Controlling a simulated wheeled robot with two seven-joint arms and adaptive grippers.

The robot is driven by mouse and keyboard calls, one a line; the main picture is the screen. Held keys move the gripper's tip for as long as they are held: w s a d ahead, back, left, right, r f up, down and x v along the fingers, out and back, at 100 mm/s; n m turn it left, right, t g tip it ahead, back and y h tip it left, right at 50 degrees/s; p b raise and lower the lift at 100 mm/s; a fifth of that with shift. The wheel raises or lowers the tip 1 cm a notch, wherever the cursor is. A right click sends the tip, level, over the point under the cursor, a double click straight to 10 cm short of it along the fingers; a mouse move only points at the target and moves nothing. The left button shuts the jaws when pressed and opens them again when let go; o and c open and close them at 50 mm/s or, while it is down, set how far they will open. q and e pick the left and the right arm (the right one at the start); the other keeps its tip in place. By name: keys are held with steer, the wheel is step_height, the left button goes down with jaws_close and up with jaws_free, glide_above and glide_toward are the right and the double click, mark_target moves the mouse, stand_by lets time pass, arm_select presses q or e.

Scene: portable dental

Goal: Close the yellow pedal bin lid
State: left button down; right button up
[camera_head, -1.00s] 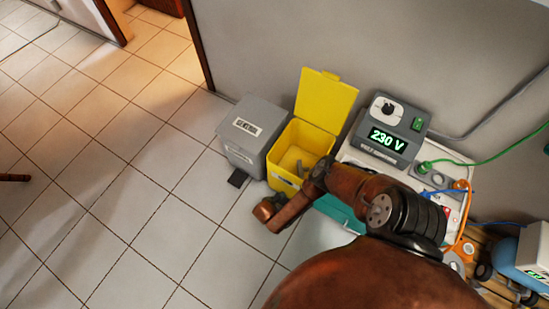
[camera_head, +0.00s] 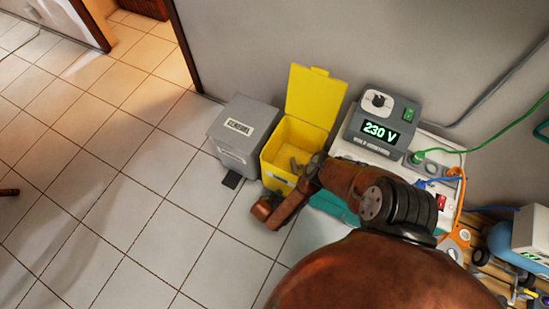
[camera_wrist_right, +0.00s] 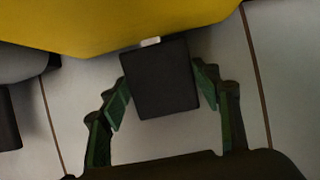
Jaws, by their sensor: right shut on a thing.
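The yellow pedal bin (camera_head: 277,177) stands on the floor by the wall, and its lid (camera_head: 316,94) is open, standing up at the back. In the right wrist view the bin's yellow body (camera_wrist_right: 110,25) fills the top. A black pedal (camera_wrist_right: 160,85) sticks out below it. My right gripper (camera_wrist_right: 163,78) has its green-lined fingers on either side of this pedal and is shut on it. In the head view my right arm reaches down in front of the bin and mostly hides the gripper and pedal. My left gripper is in neither view.
A grey bin (camera_head: 236,140) with its own black pedal (camera_head: 231,180) stands close at the left. A voltage unit (camera_head: 381,122) on a white case, with cables, stands at the right. Tiled floor (camera_head: 130,210) is clear at the left and front.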

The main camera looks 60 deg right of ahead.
steer(key=shift+s+d+r, duration=0.1)
steer(key=shift+s+d, duration=0.05)
steer(key=shift+d, duration=0.4)
steer(key=shift+s+d, duration=0.15)
steer(key=shift+d, duration=0.35)
steer(key=o, duration=1.7)
steer(key=shift+w+a, duration=0.2)
steer(key=shift+a, duration=0.25)
steer(key=v, duration=1.2)
steer(key=shift+a, duration=0.1)
